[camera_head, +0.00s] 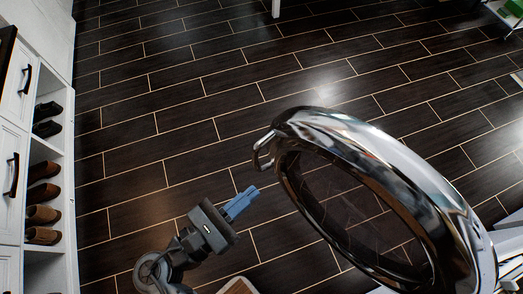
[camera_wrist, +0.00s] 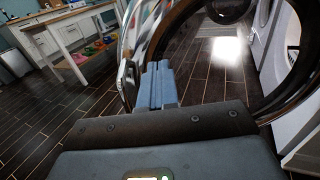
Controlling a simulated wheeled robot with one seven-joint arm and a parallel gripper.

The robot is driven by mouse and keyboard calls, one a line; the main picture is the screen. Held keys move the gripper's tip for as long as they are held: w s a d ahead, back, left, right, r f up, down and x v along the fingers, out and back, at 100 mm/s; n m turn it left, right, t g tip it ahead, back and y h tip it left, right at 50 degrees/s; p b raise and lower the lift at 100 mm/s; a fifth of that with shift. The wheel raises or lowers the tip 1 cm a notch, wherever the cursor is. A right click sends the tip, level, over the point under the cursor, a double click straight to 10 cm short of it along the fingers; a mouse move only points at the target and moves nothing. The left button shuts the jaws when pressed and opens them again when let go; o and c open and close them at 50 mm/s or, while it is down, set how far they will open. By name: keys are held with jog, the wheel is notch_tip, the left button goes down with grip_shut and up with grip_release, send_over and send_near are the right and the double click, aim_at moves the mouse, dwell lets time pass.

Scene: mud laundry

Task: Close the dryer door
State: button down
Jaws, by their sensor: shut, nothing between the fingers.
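The dryer door (camera_head: 400,175) is a round chrome ring with a dark see-through centre. It stands swung open at the lower right of the head view, with a metal latch (camera_head: 262,150) on its left rim. My gripper (camera_head: 250,194) is just left of the door, below the latch, with its blue fingers together and empty. In the wrist view the fingers (camera_wrist: 158,85) point forward beside the door rim (camera_wrist: 185,25), which arches up and to the right. I cannot tell whether they touch it. The dryer body is mostly hidden in the head view.
White shelving (camera_head: 65,200) with several brown and black shoes lines the left side. The dark tiled floor (camera_head: 180,100) is clear between it and the door. The wrist view shows a white machine (camera_wrist: 275,45) at right and a wooden-topped table (camera_wrist: 65,15) with colourful items below at left.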

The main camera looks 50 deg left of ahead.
aim_at(302, 151)
jog(key=w, duration=1.2)
jog(key=shift+w+d, duration=0.1)
jog(key=shift+w, duration=0.3)
